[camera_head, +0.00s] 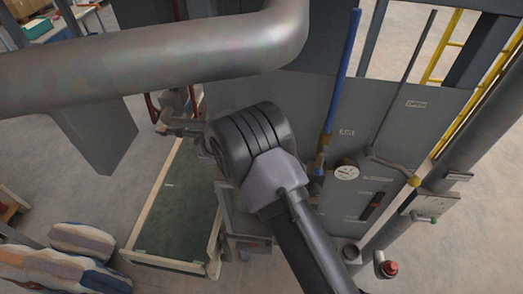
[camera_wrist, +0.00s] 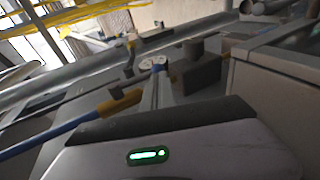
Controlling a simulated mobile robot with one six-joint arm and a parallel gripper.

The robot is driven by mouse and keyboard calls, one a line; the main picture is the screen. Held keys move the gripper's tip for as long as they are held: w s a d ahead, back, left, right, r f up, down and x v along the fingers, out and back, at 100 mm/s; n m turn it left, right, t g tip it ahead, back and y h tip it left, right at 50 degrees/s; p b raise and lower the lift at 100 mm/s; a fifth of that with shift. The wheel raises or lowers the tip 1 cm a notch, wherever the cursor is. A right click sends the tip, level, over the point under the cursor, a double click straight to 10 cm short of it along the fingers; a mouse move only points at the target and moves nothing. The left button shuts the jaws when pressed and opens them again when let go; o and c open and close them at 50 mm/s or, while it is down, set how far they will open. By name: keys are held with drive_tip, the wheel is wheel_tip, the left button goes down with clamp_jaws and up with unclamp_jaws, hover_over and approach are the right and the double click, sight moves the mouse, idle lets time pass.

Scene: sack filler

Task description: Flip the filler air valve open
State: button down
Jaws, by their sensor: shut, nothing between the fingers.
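In the wrist view the blue pipe (camera_wrist: 48,132) and the yellow part (camera_wrist: 120,103) lie slantwise. My gripper (camera_wrist: 158,66) is shut and empty there, its fingertips close to the yellow part; I cannot tell whether they touch. In the head view my arm hides the gripper. The lever's position cannot be made out.
A thick grey pipe (camera_head: 160,60) crosses the upper left. A thin dark rod with a yellow handle (camera_head: 395,167) is on the panel's right. A red button (camera_head: 389,268) stands lower right. A green-floored frame (camera_head: 178,215) and striped sacks (camera_head: 75,262) lie at left.

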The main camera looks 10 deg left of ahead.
drive_tip(key=v, duration=0.2)
drive_tip(key=f+v, duration=0.1)
drive_tip(key=v, duration=0.2)
drive_tip(key=b+v, duration=0.1)
drive_tip(key=v, duration=0.2)
drive_tip(key=shift+w+a+f, duration=0.15)
drive_tip(key=shift+a, duration=0.25)
drive_tip(key=s+d+r+g+y, duration=0.1)
drive_tip(key=s+d+r+y, duration=0.3)
drive_tip(key=d+r, duration=0.3)
drive_tip(key=s+d+r+g+y, duration=0.1)
drive_tip(key=s+d+r+y, duration=0.3)
drive_tip(key=r, duration=0.4)
drive_tip(key=s+d+r+m+t+y, duration=0.2)
drive_tip(key=s+r+m+t+y, duration=0.3)
drive_tip(key=s+t+y, duration=0.5)
drive_tip(key=s+f+g+h+b, duration=0.1)
drive_tip(key=s+f+b, duration=0.1)
drive_tip(key=f+b, duration=1.5)
drive_tip(key=s+f+g+h+b, duration=0.1)
drive_tip(key=s+f+g+b, duration=0.1)
drive_tip(key=f+b, duration=1.5)
wheel_tip(320, 180, down, 3)
drive_tip(key=shift+r+g, duration=0.15)
drive_tip(key=shift+g, duration=0.15)
